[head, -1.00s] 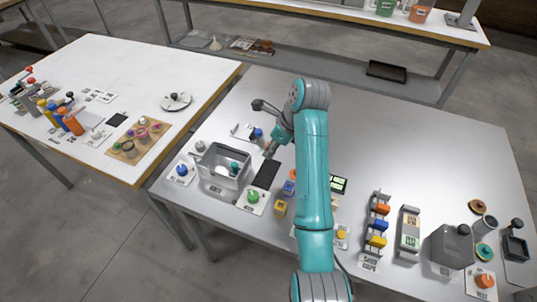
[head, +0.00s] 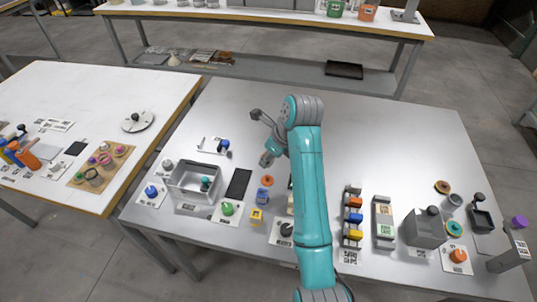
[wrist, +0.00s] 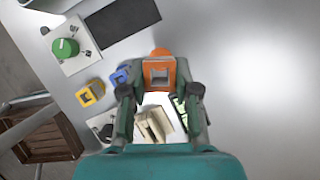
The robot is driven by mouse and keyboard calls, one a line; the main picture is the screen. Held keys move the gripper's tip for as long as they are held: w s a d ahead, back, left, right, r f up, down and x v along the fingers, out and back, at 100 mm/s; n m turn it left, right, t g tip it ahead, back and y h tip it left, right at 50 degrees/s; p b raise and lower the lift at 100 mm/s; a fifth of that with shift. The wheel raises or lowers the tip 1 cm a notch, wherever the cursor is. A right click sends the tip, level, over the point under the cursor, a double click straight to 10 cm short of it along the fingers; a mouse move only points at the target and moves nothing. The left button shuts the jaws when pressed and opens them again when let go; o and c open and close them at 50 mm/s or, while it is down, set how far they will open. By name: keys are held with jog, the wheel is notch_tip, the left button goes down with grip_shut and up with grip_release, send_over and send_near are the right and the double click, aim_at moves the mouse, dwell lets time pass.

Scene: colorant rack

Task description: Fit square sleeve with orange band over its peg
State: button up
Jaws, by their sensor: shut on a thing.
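In the wrist view, an orange square sleeve (wrist: 160,72) with a grey square opening is held between the two fingers of my gripper (wrist: 160,90). My gripper is shut on it. A yellow square sleeve (wrist: 90,93) and a blue square sleeve (wrist: 119,76) stand to its left, apart from it. A pale block-like thing on a white plate (wrist: 152,124) shows below the fingers, partly hidden by my gripper. I cannot tell which thing is the orange sleeve's peg. In the head view my gripper (head: 267,160) is over the table's middle.
A green knob on a white plate (head: 228,209), a black mat (head: 238,183) and a grey open bin (head: 194,184) are on the left. A rack with coloured pieces (head: 353,215) and a grey box (head: 425,229) stand on the right. The table's back is clear.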

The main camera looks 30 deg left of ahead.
aim_at(268, 176)
jog(key=shift+f, duration=2.35)
jog(key=shift+f, duration=1.9)
jog(key=o, duration=0.9)
jog(key=shift+o, duration=0.2)
jog(key=v, duration=1.2)
jog(key=shift+a, duration=0.15)
